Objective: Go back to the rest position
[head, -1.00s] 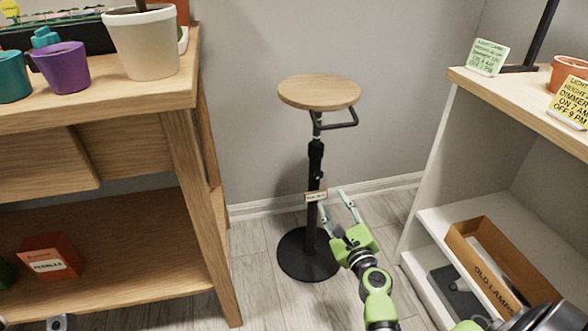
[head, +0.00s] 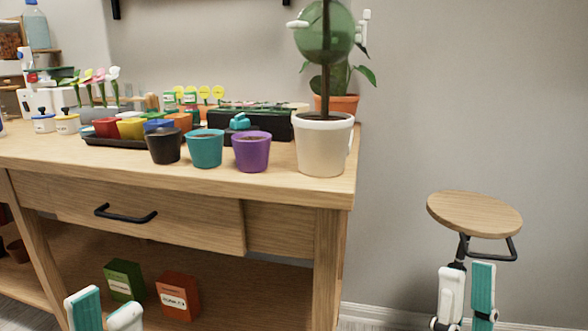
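My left gripper (head: 105,312) shows at the bottom left of the head view, in front of the bench's lower shelf. Its two fingers, one with a teal pad, stand apart with nothing between them. My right gripper (head: 467,292) shows at the lower right, in front of the stool (head: 474,214) and covering part of its post. Its fingers point up, stand apart and hold nothing. Both wrists are cut off by the bottom edge.
A wooden bench (head: 240,189) fills the left and middle. It carries black (head: 164,146), teal (head: 205,149) and purple (head: 252,152) pots and a white pot (head: 322,146). Green (head: 124,281) and orange (head: 179,296) boxes stand on its lower shelf. The wall right of the bench is bare.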

